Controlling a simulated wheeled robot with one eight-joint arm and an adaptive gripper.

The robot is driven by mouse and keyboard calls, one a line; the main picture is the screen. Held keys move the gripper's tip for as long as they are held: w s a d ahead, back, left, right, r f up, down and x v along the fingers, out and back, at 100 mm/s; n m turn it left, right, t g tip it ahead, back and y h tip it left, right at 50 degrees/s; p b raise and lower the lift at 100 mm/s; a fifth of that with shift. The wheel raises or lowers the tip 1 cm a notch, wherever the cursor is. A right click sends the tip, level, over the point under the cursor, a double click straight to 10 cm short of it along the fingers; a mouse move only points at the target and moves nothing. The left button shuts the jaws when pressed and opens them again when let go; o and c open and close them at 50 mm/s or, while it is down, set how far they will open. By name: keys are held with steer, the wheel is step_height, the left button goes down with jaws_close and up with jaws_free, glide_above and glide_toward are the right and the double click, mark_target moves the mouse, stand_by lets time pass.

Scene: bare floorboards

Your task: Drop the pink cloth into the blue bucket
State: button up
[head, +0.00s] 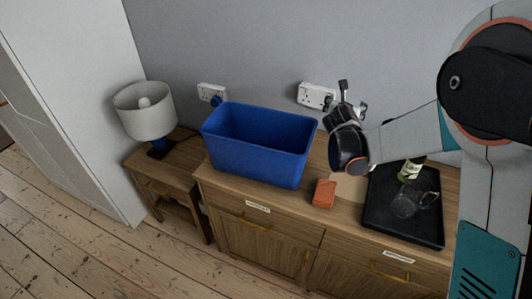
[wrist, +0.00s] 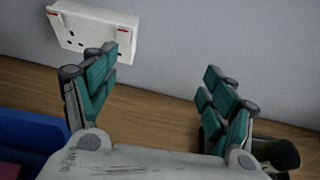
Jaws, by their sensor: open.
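The blue bucket (head: 255,165) is a deep rectangular tub on the wooden cabinet, left of my gripper (head: 346,95). In the wrist view its blue wall (wrist: 30,135) shows at the lower left. A dark pink patch (wrist: 8,172) shows in that corner, bordering the blue; it may be the pink cloth inside the bucket, but too little shows to be sure. The head view shows no pink cloth. My gripper is open and empty, right of the bucket and near the wall; its parted fingers also show in the wrist view (wrist: 160,65).
An orange-red block (head: 324,192) stands near the cabinet's front edge. A black tray (head: 385,225) at right holds a glass mug (head: 407,200) and a bottle (head: 411,169). A lamp (head: 146,110) stands on a side table at left. A wall socket (head: 316,96) is behind my gripper.

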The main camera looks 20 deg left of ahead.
step_height(320, 180, down, 9)
steer(key=d+b, duration=0.1)
steer(key=b, duration=0.1)
steer(key=shift+w+d+b, duration=0.3)
steer(key=shift+w+b, duration=0.05)
steer(key=shift+b, duration=0.05)
